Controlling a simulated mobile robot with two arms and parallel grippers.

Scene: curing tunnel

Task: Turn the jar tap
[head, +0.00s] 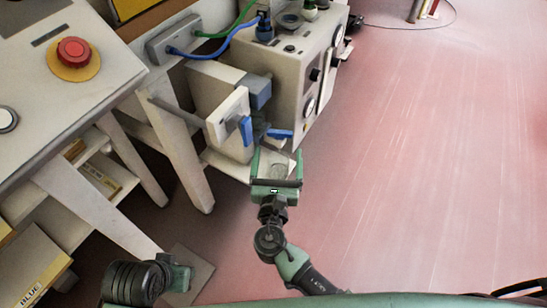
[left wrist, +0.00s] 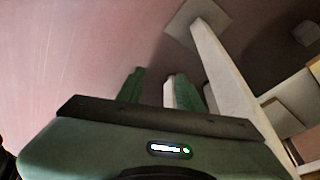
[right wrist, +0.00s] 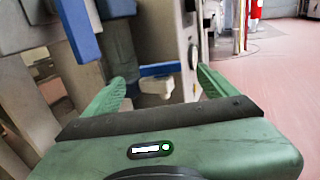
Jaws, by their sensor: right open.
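A horizontal blue lever (head: 280,134), which looks like the jar tap's handle, is by a dark greenish cylinder (right wrist: 118,48), perhaps the jar. In the right wrist view the lever (right wrist: 160,69) lies ahead, between the fingers in the picture, above a pale cup-like part (right wrist: 157,88). My right gripper (head: 277,155) is open and empty, just in front of the lever; I see no contact. A second blue lever (head: 246,130) hangs upright on a pale block to its left. My left gripper (head: 180,277) is low at bottom left. Its fingers (left wrist: 157,82) are apart.
A pale bench (head: 50,105) with a red button (head: 74,52) stands at left, its legs near my left gripper. A pale box with gauges (head: 290,65) and blue and green hoses is behind the levers. The reddish floor (head: 430,150) at right is clear.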

